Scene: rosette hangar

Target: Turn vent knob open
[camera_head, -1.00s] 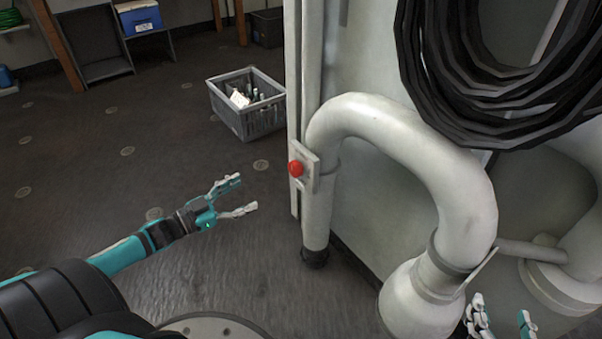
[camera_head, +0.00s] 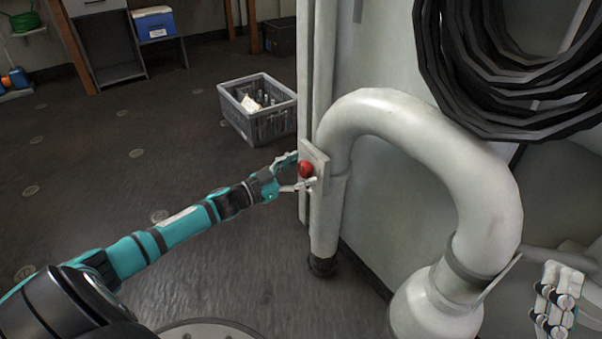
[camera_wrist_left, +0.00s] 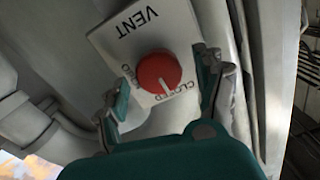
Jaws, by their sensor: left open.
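The red vent knob (camera_head: 306,169) sits on a pale plate (camera_head: 318,160) beside the white pipe. In the left wrist view the knob (camera_wrist_left: 158,73) is round with a white pointer line, on a plate (camera_wrist_left: 183,22) marked VENT and CLOSED. The pointer line lies toward the CLOSED lettering; another word is partly hidden by the knob. My left gripper (camera_head: 293,172) is open at the plate, its fingers on either side of the knob. In the wrist view clear gaps show between the fingers (camera_wrist_left: 163,96) and the knob. My right gripper (camera_head: 556,298) is at the lower right edge, away from the knob.
A thick white pipe (camera_head: 400,115) curves right of the plate. A black hose coil (camera_head: 450,90) hangs at the upper right. A grey crate (camera_head: 262,128) with bottles stands on the floor behind my left gripper. The floor at left is open.

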